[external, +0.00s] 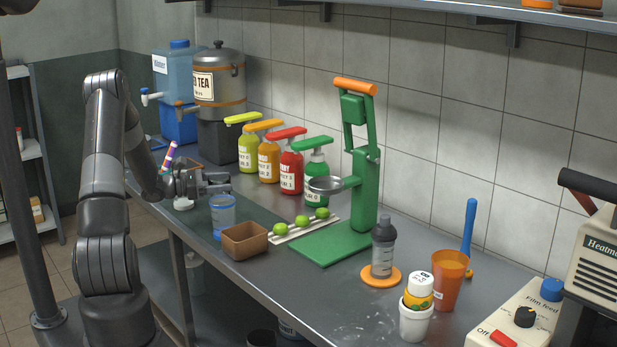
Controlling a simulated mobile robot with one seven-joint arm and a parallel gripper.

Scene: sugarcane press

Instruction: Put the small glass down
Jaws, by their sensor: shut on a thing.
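My gripper (216,184) is at the left part of the counter, pointing right. Its jaws are shut at the rim of a small blue-tinted clear glass (222,214), which looks upright. The contact between fingers and glass is too small to see clearly. I cannot tell whether the base of the glass touches the counter. A small pale, clear vessel (183,204) shows just below my wrist, partly hidden by it.
A brown square box (245,241) stands close to the right of the glass. Limes (301,221) lie on a pale board, beside the green press (333,245). Pump bottles (249,155) and a tea urn (219,90) stand behind. The counter (285,283) has bare room in front.

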